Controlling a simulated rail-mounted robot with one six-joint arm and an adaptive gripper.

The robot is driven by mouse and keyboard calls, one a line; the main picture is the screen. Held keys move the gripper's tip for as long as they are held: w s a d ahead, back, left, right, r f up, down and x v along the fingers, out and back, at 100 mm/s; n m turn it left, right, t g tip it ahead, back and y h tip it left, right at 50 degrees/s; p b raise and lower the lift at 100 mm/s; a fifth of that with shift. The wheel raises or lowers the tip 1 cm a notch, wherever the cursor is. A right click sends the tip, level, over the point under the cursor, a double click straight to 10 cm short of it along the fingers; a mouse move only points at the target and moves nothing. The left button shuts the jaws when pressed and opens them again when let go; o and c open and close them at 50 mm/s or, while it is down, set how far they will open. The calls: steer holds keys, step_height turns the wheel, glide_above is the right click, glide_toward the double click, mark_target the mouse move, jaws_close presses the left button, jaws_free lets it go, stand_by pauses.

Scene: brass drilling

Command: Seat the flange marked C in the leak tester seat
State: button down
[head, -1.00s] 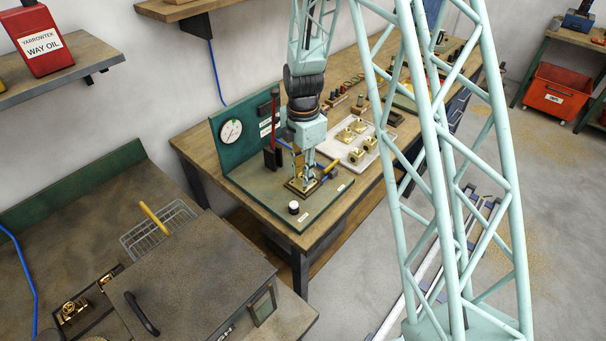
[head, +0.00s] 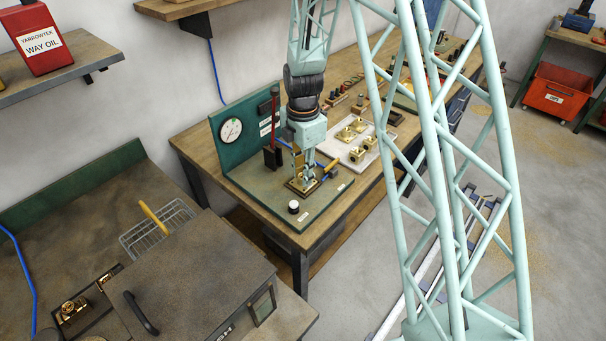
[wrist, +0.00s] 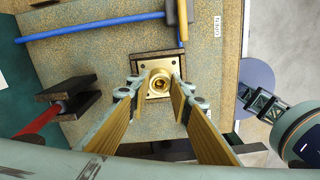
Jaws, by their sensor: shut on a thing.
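My gripper (head: 305,180) points down over the leak tester seat (head: 290,184) on the green tester base. In the wrist view, the fingers (wrist: 158,92) are on either side of a brass flange (wrist: 158,83) with a round bore, and are shut on it. No letter on the flange is readable.
A red lever (head: 275,115) with a dark block and a gauge (head: 230,130) stand behind the seat. A white-topped knob (head: 293,206) is in front. A pale tray (head: 340,150) holds several brass parts to the right.

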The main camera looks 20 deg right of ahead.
stand_by(0.8)
steer(key=c, duration=2.3)
jaws_free()
steer(key=shift+f, duration=0.1)
steer(key=shift+o, duration=0.8)
steer(key=shift+o, duration=1.4)
step_height(320, 180, up, 7)
steer(key=p, duration=0.2)
steer(key=shift+p, duration=0.35)
